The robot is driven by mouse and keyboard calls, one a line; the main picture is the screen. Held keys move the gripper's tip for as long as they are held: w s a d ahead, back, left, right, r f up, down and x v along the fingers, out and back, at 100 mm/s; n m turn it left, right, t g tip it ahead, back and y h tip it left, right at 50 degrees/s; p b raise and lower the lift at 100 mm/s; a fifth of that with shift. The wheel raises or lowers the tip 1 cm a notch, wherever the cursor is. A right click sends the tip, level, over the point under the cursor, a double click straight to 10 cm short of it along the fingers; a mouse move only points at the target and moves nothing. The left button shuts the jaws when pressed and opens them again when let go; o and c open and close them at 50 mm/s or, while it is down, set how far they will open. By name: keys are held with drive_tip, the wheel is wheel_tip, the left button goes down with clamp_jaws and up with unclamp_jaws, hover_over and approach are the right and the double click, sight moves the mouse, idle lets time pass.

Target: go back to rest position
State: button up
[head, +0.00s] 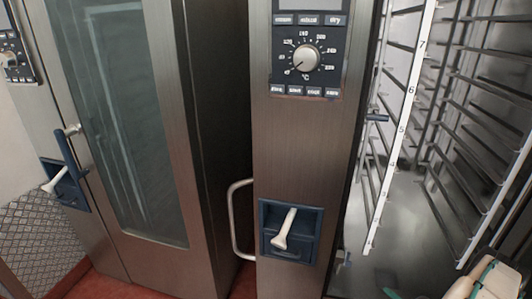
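My gripper's fingers do not show in the head view. A pale piece with green and dark parts is cut off at the bottom right corner; it looks like part of my own arm. I cannot tell from it whether the gripper is open or shut, or whether it holds anything. No mixing kettle is in view.
A steel oven with a glass door (125,120) stands at the left. A steel control column (300,150) with a dial (306,58) and a blue-framed lever (286,228) stands in the middle. An open chamber with numbered racks (402,130) is at the right. Red floor shows below.

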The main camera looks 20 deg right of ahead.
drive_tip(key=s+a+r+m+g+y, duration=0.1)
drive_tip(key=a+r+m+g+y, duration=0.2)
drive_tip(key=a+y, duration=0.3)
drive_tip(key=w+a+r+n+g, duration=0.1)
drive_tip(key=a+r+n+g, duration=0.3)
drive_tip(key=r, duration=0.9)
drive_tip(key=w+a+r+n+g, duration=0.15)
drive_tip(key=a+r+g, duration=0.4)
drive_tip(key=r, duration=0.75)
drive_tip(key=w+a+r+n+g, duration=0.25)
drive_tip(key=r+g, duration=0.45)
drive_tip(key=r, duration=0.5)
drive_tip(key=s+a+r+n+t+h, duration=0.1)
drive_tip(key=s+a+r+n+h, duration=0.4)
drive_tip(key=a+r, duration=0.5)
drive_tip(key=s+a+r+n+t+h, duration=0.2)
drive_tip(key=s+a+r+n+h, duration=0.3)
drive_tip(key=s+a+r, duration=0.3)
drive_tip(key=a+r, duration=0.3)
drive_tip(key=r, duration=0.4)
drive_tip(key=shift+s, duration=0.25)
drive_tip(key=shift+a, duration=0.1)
